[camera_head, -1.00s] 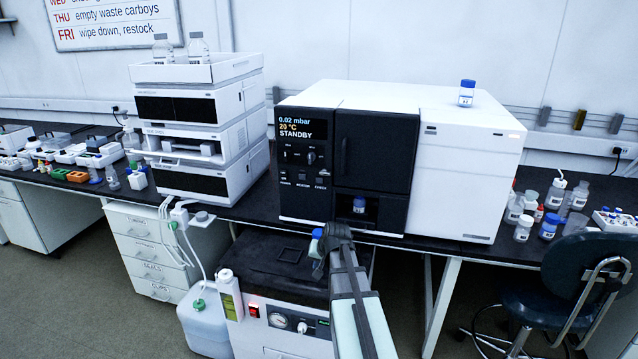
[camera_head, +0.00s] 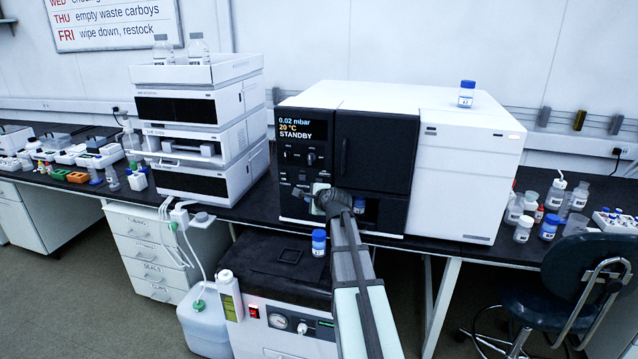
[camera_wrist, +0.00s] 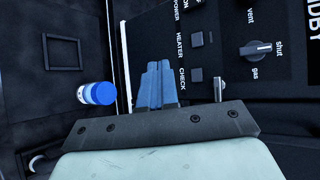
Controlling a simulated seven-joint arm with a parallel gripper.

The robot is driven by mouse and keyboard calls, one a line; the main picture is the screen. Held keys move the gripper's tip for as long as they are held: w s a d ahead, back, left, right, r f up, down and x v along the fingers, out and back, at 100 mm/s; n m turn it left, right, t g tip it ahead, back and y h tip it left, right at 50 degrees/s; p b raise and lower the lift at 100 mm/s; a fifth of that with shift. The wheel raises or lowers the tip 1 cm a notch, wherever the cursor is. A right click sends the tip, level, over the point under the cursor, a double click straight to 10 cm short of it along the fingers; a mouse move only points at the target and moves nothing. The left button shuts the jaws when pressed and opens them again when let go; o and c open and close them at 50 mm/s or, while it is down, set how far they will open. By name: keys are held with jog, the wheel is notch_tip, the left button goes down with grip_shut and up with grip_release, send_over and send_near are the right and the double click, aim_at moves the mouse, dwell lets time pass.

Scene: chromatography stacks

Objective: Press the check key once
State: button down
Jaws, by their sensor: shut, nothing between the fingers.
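The instrument's black control panel (camera_head: 300,160) has a column of keys beside the labels POWER, HEATER and CHECK. In the wrist view the check key (camera_wrist: 197,77) is a small dark square next to its label, uncovered by my fingers. My gripper (camera_wrist: 157,68) is shut and empty, its fingers in front of the panel to the left of the CHECK label there. In the head view my gripper (camera_head: 321,190) hides the check key's area. I cannot tell whether the fingers touch the panel. The display reads 0.02 mbar, 20 °C, STANDBY.
The heater key (camera_wrist: 197,40) lies close to the check key. A selector knob (camera_wrist: 258,48) is on the same panel. A blue-capped vial (camera_head: 319,242) stands on the pump unit below, near my arm. Another vial (camera_head: 358,205) sits in the instrument's recess.

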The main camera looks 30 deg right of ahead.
aim_at(319, 181)
jog(key=shift+m, duration=0.4)
jog(key=shift+w, duration=0.1)
jog(key=w+d, duration=0.6)
dwell(0.6)
jog(key=shift+w+d, duration=0.1)
jog(key=shift+d, duration=0.05)
dwell(1.9)
jog(key=shift+w+d, duration=0.25)
jog(key=shift+w+d, duration=0.25)
dwell(1.0)
jog(key=shift+s, duration=0.1)
jog(key=shift+s+a, duration=0.5)
jog(key=shift+a, duration=0.05)
dwell(0.4)
